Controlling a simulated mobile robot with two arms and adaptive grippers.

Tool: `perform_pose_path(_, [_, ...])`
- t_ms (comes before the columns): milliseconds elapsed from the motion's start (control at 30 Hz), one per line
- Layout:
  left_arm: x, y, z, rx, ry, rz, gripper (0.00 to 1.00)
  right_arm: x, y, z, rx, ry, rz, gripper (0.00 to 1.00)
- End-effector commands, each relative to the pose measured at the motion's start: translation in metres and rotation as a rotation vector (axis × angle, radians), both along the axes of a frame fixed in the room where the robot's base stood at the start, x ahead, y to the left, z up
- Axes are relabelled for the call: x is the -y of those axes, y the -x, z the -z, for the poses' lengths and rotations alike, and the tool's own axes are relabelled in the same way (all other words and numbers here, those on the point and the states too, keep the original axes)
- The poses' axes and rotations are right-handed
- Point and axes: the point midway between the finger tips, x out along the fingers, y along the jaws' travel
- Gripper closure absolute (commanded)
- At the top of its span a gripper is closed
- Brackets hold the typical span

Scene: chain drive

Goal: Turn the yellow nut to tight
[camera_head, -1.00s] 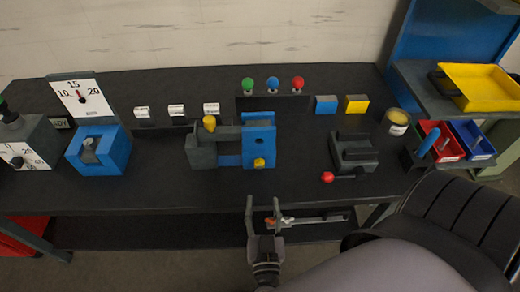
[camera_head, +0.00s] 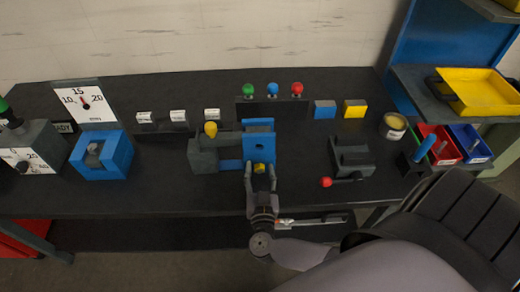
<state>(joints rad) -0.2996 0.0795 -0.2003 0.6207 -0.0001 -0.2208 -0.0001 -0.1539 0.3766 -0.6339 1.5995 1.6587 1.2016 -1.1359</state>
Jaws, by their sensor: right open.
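The yellow nut (camera_head: 259,168) is small and sits low on the front of the blue block (camera_head: 258,142) of the grey and blue fixture (camera_head: 205,158) in the middle of the bench. My right gripper (camera_head: 260,169) reaches in from the front edge. It is open, with one finger on each side of the nut in the picture. I cannot tell whether the fingers touch it. They cover the lower sides of the blue block. My left gripper is not in view.
A yellow knob (camera_head: 211,129) stands on the fixture's left part. A grey device (camera_head: 351,157) with a red-knobbed lever (camera_head: 326,182) stands to the right. A blue block with a dial board (camera_head: 85,103) is at the left. Bare bench top (camera_head: 165,190) lies left of my gripper.

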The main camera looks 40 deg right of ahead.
Motion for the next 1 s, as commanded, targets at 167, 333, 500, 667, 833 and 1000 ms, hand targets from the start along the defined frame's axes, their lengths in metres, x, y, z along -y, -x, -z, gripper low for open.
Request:
perform_pose_path(167, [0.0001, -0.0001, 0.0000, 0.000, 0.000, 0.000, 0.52, -0.0002, 0.0003, 0.0001, 0.000, 0.000, 0.000, 0.64])
perform_pose_path(333, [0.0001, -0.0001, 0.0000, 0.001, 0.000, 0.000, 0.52, -0.0003, 0.0004, 0.0001, 0.000, 0.000, 0.000, 0.76])
perform_pose_path(500, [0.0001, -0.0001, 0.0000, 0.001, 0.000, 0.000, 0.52, -0.0003, 0.0005, 0.0001, 0.000, 0.000, 0.000, 0.87])
perform_pose_path(667, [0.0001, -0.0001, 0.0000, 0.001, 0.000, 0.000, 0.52, -0.0005, 0.0005, 0.0001, 0.000, 0.000, 0.000, 0.98])
perform_pose_path(833, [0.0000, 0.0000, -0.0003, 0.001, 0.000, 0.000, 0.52, -0.0004, 0.0007, 0.0001, 0.003, -0.006, 0.000, 1.00])
perform_pose_path(1000, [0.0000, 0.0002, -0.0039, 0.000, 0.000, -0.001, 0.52, -0.0001, 0.0019, 0.0002, 0.064, -0.112, 0.003, 1.00])
